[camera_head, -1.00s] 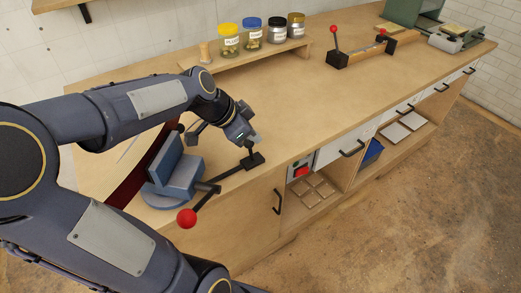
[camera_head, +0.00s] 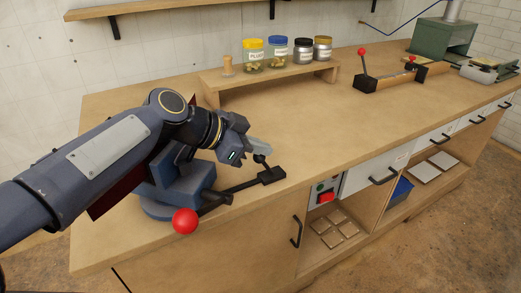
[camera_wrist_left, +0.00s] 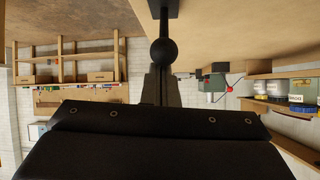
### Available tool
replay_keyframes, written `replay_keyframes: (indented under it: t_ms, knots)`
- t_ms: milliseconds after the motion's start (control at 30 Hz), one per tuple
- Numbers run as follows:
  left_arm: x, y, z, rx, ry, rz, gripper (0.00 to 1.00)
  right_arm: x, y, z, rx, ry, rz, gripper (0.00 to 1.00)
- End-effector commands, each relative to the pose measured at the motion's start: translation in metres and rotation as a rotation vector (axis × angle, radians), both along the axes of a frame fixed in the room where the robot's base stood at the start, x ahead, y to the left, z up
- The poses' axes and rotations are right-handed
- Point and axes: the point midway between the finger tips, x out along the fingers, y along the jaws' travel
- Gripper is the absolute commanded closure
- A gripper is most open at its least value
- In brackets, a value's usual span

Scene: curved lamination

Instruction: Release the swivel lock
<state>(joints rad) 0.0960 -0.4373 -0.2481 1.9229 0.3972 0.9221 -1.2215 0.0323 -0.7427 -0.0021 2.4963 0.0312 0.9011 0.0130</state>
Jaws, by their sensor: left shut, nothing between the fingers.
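A blue vise (camera_head: 180,192) with a swivel base stands at the bench's left front, partly hidden behind my left arm. A black bar with a dark block (camera_head: 271,175) extends from its base to the right. A short black lever with a ball knob (camera_head: 259,158) rises from that block. I take this lever as the swivel lock. My left gripper (camera_head: 261,147) is shut and empty beside the knob. In the left wrist view the black knob (camera_wrist_left: 164,51) lies at the tips of the shut fingers; whether they touch is unclear. My right gripper is not in view.
A red ball handle (camera_head: 185,221) sticks out from the vise's front. Behind is a low wooden riser (camera_head: 275,77) with several jars. A black fixture with a red-knobbed lever (camera_head: 365,80) stands farther right. The bench middle is clear.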

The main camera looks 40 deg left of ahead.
Motion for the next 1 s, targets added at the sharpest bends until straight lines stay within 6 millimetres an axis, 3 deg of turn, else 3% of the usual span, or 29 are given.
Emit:
replay_keyframes:
  t_ms: [367,600,800,1000]
  knots:
    - [0.003,-0.001,0.003,0.0,0.001,0.0,1.0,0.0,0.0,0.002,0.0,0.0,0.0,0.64]
    - [0.027,-0.014,0.027,0.002,0.0,-0.001,1.0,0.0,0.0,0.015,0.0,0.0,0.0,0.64]
    - [-0.012,0.007,0.057,0.0,-0.006,0.006,1.0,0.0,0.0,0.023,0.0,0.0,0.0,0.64]
    - [-0.037,0.019,0.076,0.0,-0.004,0.004,1.0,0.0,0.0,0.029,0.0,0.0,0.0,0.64]
